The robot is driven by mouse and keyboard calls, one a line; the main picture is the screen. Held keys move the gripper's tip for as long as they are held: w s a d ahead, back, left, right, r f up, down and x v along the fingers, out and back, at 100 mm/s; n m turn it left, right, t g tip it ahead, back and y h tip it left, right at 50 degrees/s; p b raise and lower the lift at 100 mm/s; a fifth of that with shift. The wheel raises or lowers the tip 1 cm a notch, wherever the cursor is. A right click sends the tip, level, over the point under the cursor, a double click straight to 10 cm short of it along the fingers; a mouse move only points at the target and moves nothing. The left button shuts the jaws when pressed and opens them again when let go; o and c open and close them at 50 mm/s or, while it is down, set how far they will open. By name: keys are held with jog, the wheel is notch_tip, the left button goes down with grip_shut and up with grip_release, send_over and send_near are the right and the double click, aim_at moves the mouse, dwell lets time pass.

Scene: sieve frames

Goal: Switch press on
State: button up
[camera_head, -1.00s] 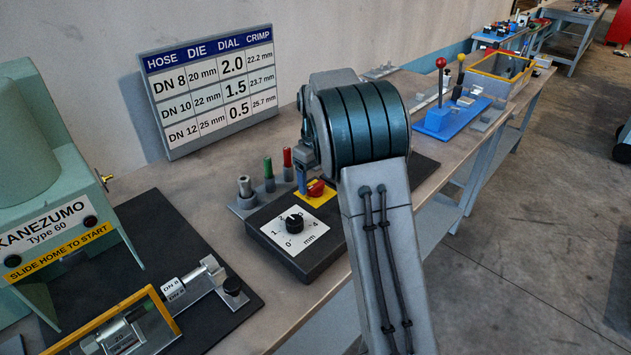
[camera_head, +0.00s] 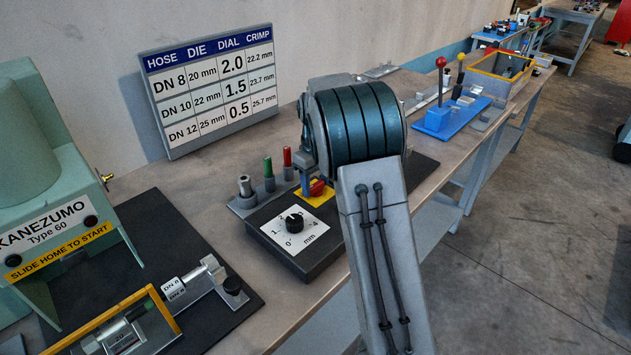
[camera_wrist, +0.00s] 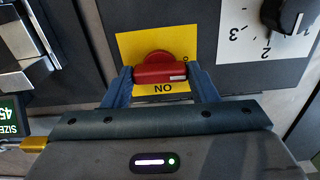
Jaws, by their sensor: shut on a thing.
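The press switch is a red knob (camera_wrist: 160,68) on a yellow plate (camera_wrist: 130,48). In the wrist view its grip bar lies crosswise, with a small pale mark at its right end. The word ON shows upside down just below it; another label at the right is mostly hidden. My gripper (camera_wrist: 160,80) has one blue-grey finger at each end of the bar and is shut on it. In the head view the red knob (camera_head: 317,187) shows partly, beside my gripper (camera_head: 305,180), with my arm covering the right.
A black dial (camera_head: 294,222) on a white scale sits on the same dark box, close to the switch. Green (camera_head: 269,172) and red (camera_head: 287,160) handled pins stand behind it. The green press (camera_head: 45,200) is at the left, and a chart (camera_head: 210,90) leans on the wall.

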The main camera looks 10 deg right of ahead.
aim_at(316, 184)
jog(key=m, duration=0.4)
jog(key=shift+r+p, duration=0.1)
jog(key=shift+p, duration=0.2)
jog(key=m, duration=0.4)
jog(key=shift+m+p, duration=0.3)
jog(key=m, duration=0.4)
jog(key=shift+m+p, duration=0.3)
jog(key=m, duration=0.4)
jog(key=shift+p, duration=0.35)
jog(key=shift+m, duration=0.3)
jog(key=o, duration=1)
notch_tip(316, 184, up, 14)
jog(key=shift+f+b, duration=0.1)
jog(key=shift+b, duration=0.3)
